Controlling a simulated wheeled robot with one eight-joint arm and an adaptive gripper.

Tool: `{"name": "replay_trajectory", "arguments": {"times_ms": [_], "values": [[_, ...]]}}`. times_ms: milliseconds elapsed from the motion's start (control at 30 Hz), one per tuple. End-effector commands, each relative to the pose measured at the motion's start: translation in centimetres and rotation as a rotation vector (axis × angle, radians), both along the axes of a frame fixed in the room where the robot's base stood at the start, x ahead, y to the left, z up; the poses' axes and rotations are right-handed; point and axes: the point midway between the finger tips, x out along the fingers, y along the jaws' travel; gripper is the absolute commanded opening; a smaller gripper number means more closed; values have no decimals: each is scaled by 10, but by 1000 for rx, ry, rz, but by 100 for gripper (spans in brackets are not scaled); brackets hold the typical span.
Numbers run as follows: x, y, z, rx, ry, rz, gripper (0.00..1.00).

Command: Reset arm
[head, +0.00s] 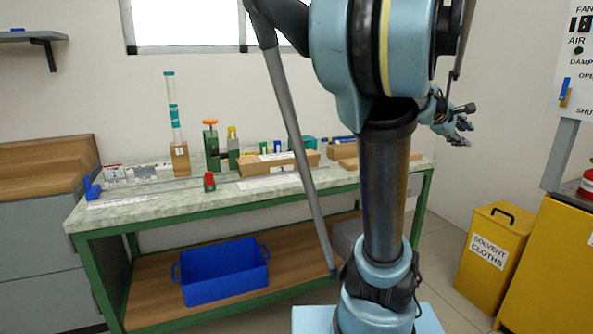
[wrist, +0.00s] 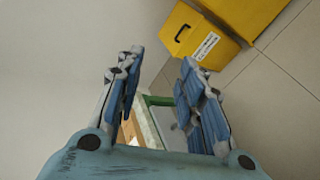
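My gripper (head: 462,128) shows at the right of my arm in the head view, raised near the wall and past the right end of the workbench. In the wrist view my gripper (wrist: 158,88) has its two blue-padded fingers apart, with a clear gap and nothing between them. My arm stands in the middle of the head view and hides part of the bench's right side.
The workbench (head: 130,212) holds wooden blocks, a clear tube and small tools. A blue crate (head: 225,280) sits on its lower shelf. A yellow solvent cloths bin (head: 492,255) stands on the floor at right; the wrist view also shows it (wrist: 190,38).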

Motion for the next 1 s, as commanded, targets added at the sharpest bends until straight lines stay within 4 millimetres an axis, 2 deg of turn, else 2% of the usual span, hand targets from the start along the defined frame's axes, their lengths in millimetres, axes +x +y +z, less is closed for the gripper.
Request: {"name": "replay_trajectory", "arguments": {"times_ms": [33,100,367,600,700,800,1000], "values": [[-6,26,-19,77,-40,-13,35],[-16,58,-46,192,-93,-46,35],[-65,176,-143,609,-196,-193,35],[-127,278,-223,945,-166,-363,35],[-153,309,-247,1044,-130,-431,35],[-172,331,-263,1110,-97,-483,35],[-187,347,-274,1158,-69,-527,35]]}}
